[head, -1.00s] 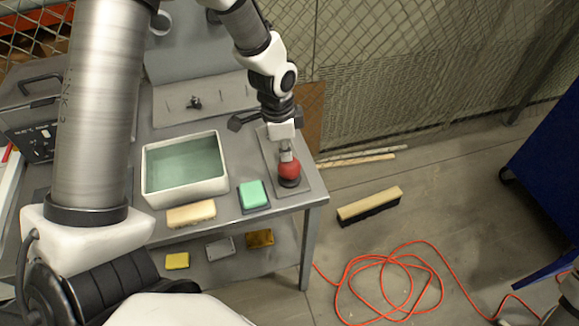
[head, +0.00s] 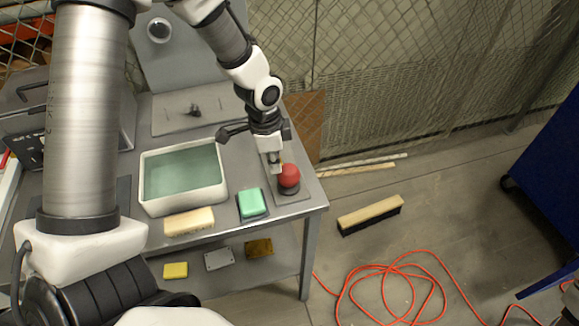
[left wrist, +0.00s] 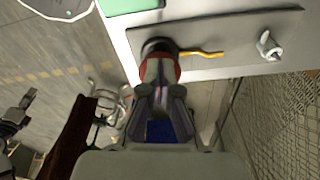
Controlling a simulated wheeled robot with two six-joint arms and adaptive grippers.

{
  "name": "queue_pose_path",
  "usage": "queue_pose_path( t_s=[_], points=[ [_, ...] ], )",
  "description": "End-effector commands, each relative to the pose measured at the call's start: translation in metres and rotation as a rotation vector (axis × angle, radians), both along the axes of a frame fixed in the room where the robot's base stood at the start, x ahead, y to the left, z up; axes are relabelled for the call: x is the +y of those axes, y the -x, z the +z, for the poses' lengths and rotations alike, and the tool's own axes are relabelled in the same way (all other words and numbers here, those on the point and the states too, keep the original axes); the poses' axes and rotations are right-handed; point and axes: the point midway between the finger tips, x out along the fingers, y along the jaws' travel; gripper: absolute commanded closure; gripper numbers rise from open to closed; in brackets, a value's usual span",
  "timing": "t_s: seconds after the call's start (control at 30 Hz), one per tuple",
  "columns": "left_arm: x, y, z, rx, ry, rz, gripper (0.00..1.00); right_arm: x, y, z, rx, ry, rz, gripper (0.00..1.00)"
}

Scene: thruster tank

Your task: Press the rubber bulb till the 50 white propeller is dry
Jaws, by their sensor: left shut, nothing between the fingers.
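The red rubber bulb (head: 289,176) stands on a dark base on a grey plate at the table's right end. My left gripper (head: 276,165) is shut and empty, just left of the bulb's top in the head view. In the left wrist view the shut fingers (left wrist: 161,92) cover part of the bulb (left wrist: 160,67); I cannot tell whether they touch it. A yellow nozzle (left wrist: 203,53) points from the bulb towards a small white propeller (left wrist: 268,46) on the plate. I cannot see whether the propeller is wet. My arm hides that part of the plate in the head view.
A white tank of greenish water (head: 184,203) stands left of the bulb. A green sponge (head: 252,203) and a tan sponge (head: 189,222) lie at the table's front. A dark bladed part (head: 194,109) sits on a board behind. A brush (head: 370,215) and orange cable are on the floor.

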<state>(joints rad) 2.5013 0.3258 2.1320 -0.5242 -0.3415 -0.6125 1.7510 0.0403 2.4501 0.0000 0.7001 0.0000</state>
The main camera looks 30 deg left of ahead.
Motion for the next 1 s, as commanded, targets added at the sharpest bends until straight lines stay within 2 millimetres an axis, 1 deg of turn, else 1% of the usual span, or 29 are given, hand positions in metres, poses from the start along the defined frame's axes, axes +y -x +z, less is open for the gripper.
queue_pose_path(
  t_s=[0.03,0.3,0.43,0.57,0.8,0.9,1.0],
  points=[
    [0.003,0.003,-0.001,0.0,0.001,0.001,1.0,0.0,0.001,-0.005,0.001,0.0,0.0,0.6],
    [0.004,0.003,0.001,0.0,-0.001,0.0,1.0,0.0,0.0,-0.003,0.001,0.0,0.0,0.6],
    [0.005,0.003,0.009,-0.002,-0.002,0.0,1.0,0.0,0.0,-0.003,0.001,0.0,0.0,0.6],
    [0.007,0.004,0.031,-0.006,0.0,0.0,1.0,0.0,0.0,-0.003,0.001,0.0,0.0,0.6],
    [0.012,0.008,0.088,-0.007,0.001,0.001,1.0,0.0,0.0,-0.003,0.001,0.0,0.0,0.6],
    [0.014,0.009,0.105,-0.006,0.001,0.001,1.0,0.0,0.0,-0.003,0.001,0.0,0.0,0.6],
    [0.015,0.011,0.116,-0.003,0.001,-0.001,1.0,0.0,0.0,-0.003,0.001,0.0,0.0,0.6]
  ],
)
